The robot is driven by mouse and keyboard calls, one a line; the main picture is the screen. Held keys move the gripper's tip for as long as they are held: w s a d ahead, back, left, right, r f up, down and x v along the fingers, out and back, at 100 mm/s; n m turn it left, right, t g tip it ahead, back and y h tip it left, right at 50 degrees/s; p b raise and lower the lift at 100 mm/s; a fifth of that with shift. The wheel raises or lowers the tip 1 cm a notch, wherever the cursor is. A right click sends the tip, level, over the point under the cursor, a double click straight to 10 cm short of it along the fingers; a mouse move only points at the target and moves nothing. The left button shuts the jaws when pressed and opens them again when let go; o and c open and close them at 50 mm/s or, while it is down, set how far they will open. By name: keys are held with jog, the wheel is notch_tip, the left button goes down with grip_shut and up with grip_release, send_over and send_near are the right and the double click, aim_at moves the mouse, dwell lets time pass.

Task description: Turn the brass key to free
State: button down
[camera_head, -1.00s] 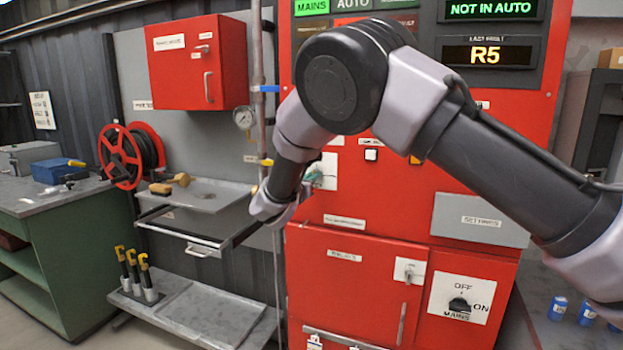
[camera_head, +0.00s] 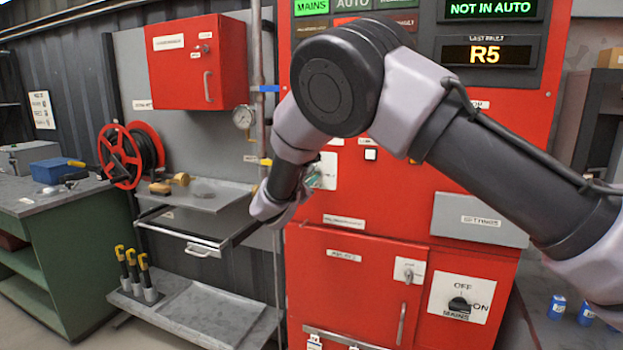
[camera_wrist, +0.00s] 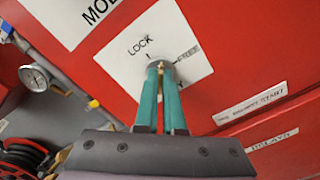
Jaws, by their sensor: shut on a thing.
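The brass key (camera_wrist: 160,66) shows only as a small brass-coloured sliver between my fingertips in the wrist view. It sits at the white switch plate (camera_wrist: 146,84), which is marked LOCK at upper left and FREE at right. My gripper (camera_wrist: 162,78) has teal fingers and is shut on the key, with its tips close against the plate. The fingers hide most of the key, so I cannot tell which mark it points to. In the head view, my gripper (camera_head: 313,178) is mostly hidden behind my arm, beside the white plate (camera_head: 328,170).
The red pump panel (camera_head: 362,200) fills the area ahead. A pressure gauge (camera_head: 243,117) and vertical pipe stand left of my gripper. A grey settings box (camera_head: 480,220) sticks out at right. An open drawer (camera_head: 190,240) and shelf (camera_head: 205,195) lie at left.

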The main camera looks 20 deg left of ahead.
jog(key=shift+d+f+m, duration=0.1)
jog(key=shift+f+m, duration=0.05)
jog(key=shift+m, duration=4.75)
jog(key=c, duration=1)
grip_release()
jog(key=s, duration=1.1)
jog(key=shift+a, duration=0.4)
jog(key=shift+w, duration=0.1)
